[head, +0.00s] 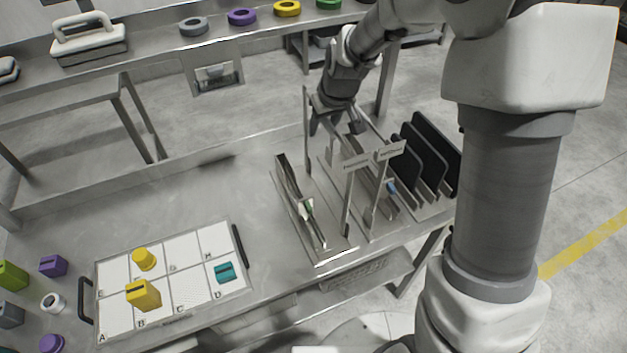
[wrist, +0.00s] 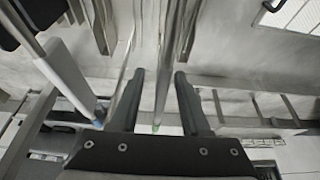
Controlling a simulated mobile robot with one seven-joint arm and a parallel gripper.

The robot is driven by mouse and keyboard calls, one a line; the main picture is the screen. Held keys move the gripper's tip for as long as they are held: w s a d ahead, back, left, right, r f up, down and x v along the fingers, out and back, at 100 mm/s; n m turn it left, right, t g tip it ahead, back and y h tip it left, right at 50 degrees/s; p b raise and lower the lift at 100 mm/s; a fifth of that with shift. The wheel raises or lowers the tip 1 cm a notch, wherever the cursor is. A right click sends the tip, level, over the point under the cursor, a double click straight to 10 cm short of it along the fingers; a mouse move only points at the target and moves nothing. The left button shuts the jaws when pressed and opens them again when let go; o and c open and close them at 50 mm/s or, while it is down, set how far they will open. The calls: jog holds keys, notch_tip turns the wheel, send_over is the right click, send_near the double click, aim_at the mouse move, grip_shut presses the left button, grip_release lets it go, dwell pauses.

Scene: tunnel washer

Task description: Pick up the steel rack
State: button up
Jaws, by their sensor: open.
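Steel rack-like holders stand on the metal table. The leftmost steel rack (head: 335,257) is a long narrow frame with upright dark and metal pieces and a small green spot. I cannot tell which holder the task means. My gripper (head: 336,128) is over the far side of the holders, pointing down, partly hidden by its own wrist. In the wrist view my gripper (wrist: 160,75) is open, with its two dark fingers apart. A thin steel edge with a green tip (wrist: 156,127) shows in line with the gap; I cannot tell whether it is between the fingers.
Black upright plates (head: 428,150) stand close right of the holders, and two small signs (head: 390,150) rise among them. A lettered tray (head: 193,290) with yellow and teal pieces lies left. A back shelf (head: 155,40) holds coloured rings. The table between tray and holders is clear.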

jog(key=shift+w+f, duration=0.1)
jog(key=shift+f, duration=0.2)
jog(key=shift+c, duration=0.3)
grip_shut()
dwell(0.9)
jog(key=shift+w+r, duration=0.1)
jog(key=shift+r, duration=0.15)
